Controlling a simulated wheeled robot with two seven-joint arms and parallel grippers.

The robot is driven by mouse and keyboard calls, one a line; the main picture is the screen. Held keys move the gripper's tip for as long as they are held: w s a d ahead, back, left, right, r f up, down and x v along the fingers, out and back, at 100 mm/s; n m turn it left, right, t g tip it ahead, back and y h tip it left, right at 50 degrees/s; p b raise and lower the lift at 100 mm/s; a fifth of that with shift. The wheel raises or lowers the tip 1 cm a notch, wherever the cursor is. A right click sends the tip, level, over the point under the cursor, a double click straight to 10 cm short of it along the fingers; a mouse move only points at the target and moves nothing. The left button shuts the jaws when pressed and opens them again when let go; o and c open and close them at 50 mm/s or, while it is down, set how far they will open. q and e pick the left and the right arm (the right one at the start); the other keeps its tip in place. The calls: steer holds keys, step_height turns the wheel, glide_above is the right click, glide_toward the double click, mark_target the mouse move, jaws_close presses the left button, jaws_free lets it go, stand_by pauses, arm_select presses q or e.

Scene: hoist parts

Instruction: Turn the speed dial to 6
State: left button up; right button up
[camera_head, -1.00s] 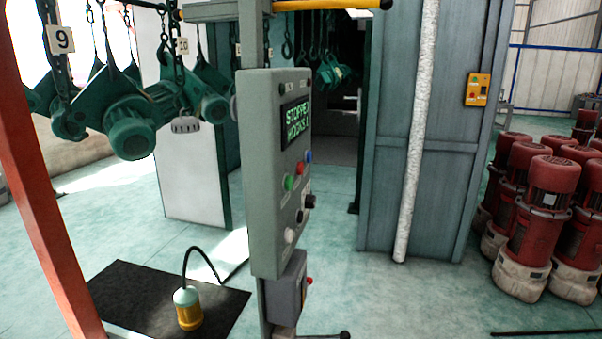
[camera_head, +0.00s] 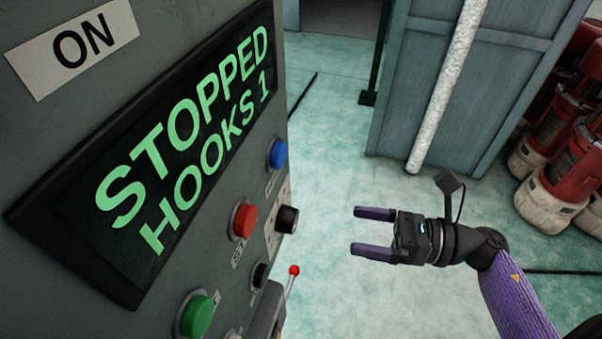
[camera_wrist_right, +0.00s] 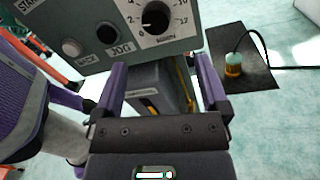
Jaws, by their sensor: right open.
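The speed dial is a black knob (camera_head: 287,219) on a white plate at the right of the panel face in the head view. My left gripper does not show.
The grey panel has a display (camera_head: 190,130) reading STOPPED HOOKS 1. Blue (camera_head: 278,154), red (camera_head: 243,220) and green (camera_head: 198,315) buttons and a red-tipped lever (camera_head: 294,270) are near the dial. A yellow pendant lamp (camera_wrist_right: 233,66) lies on a dark mat.

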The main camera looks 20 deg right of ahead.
mark_target(296, 221)
steer(key=p+x, duration=0.2)
steer(key=x, duration=0.7)
steer(key=shift+s+a+r, duration=0.1)
steer(key=shift+s+a, duration=0.05)
steer(key=shift+a, duration=0.4)
steer(key=shift+c, duration=0.3)
steer(key=c, duration=1.2)
jaws_close()
